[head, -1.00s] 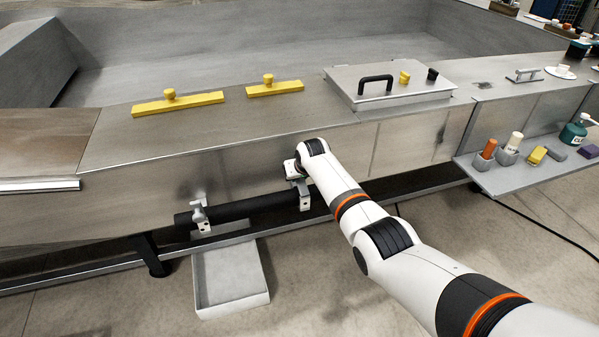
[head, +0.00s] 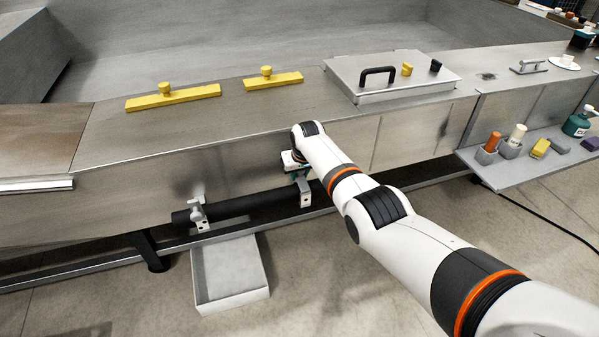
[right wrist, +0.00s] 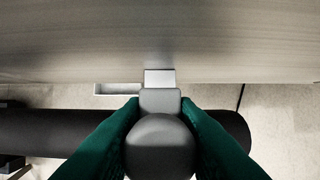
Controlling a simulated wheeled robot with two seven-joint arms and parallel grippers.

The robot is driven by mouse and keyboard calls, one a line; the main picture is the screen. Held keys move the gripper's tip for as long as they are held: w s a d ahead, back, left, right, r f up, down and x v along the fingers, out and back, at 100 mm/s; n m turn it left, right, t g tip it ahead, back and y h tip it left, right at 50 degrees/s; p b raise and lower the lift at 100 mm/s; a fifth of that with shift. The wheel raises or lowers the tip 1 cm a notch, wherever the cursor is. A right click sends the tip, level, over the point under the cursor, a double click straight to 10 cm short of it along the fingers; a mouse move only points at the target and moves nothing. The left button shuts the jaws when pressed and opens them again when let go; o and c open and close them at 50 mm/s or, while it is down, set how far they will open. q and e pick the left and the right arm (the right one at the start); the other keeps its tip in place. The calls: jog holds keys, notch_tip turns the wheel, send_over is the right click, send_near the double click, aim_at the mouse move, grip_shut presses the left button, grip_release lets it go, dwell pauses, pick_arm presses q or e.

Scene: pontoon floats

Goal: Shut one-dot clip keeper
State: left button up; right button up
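Two grey metal clips hold a black pipe (head: 250,205) along the front of the steel trough. The left clip (head: 198,213) has its lever part standing up. The right clip (head: 305,192) is partly hidden by my right gripper (head: 297,172). In the right wrist view, the green fingers of my right gripper (right wrist: 160,103) lie close against both sides of a grey rounded keeper (right wrist: 160,145), with no clear gap. A paler metal tab (right wrist: 160,78) shows beyond it. Dot marks are too small to see. My left gripper is out of view.
A grey tray (head: 230,270) lies on the floor below the pipe. Two yellow bars (head: 175,98) and a lidded hatch (head: 400,75) are on the trough top. A side shelf (head: 510,170) with small items is at the right. The trough wall is close above the gripper.

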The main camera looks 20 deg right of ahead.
aim_at(304, 185)
jog(key=o, duration=0.4)
jog(key=shift+o, duration=0.2)
jog(key=shift+s+r+p, duration=0.1)
jog(key=shift+r+p, duration=0.35)
jog(key=shift+r, duration=0.05)
jog(key=shift+p+v, duration=0.9)
jog(key=shift+v, duration=0.3)
jog(key=v, duration=0.8)
jog(key=shift+s+r, duration=0.15)
jog(key=shift+r, duration=0.05)
